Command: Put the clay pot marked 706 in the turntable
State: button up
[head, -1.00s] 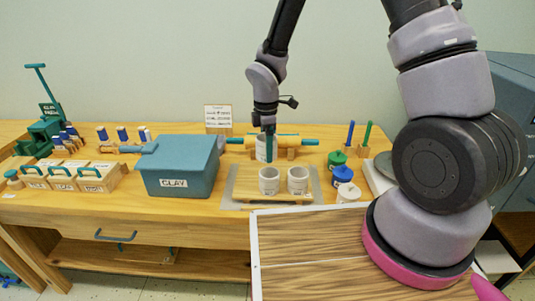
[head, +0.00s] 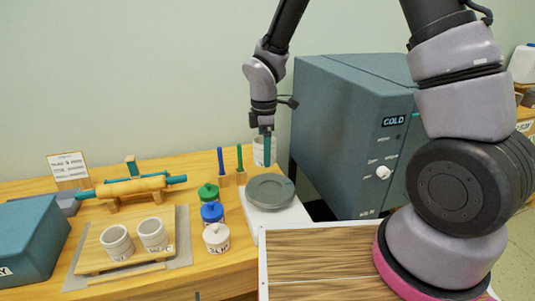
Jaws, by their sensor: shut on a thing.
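My gripper (head: 267,150) is shut on a white clay pot (head: 258,157), gripping it by its near side. A finger covers part of the pot, and no mark can be read on it. The pot appears upright, above and slightly behind the turntable in the head view. The turntable (head: 264,190) is a round grey disc on a pale base near the right end of the bench. Its top looks bare. Two more pale clay pots, a left one (head: 118,245) and a right one (head: 153,235), stand on a wooden board; their marks are too small to read.
Green (head: 208,194), blue (head: 212,213) and white (head: 216,239) lidded jars stand left of the turntable. Two upright tools (head: 240,160) stand behind it. A large grey-blue kiln (head: 350,140) marked COLD is close on the right.

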jog(key=shift+w+d, duration=0.25)
jog(key=shift+d, duration=0.55)
jog(key=shift+d+f, duration=0.1)
jog(key=shift+f, duration=5.05)
jog(key=o, duration=1.3)
jog(key=shift+r, duration=4)
